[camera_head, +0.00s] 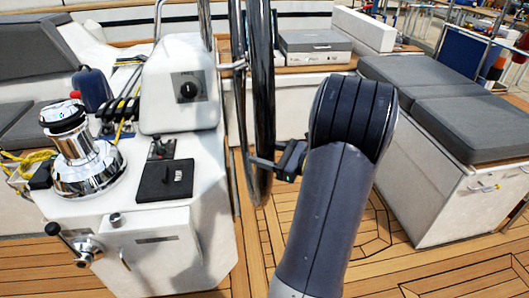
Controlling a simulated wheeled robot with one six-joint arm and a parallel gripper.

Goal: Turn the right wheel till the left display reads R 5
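A large dark steering wheel (263,85) stands upright in the middle, seen nearly edge-on. I cannot tell from this one view whether a second wheel is present. My gripper (274,163) is at the wheel's lower rim, on its right side, with a thin finger reaching across or against the rim. My own arm hides much of the gripper, so whether it is closed around the rim is unclear. No display with a readable figure shows in this view.
A chrome winch (77,150) and a crank handle (73,243) are at far left. A grey-cushioned bench (446,107) is at right. Teak floor (430,275) is clear in front.

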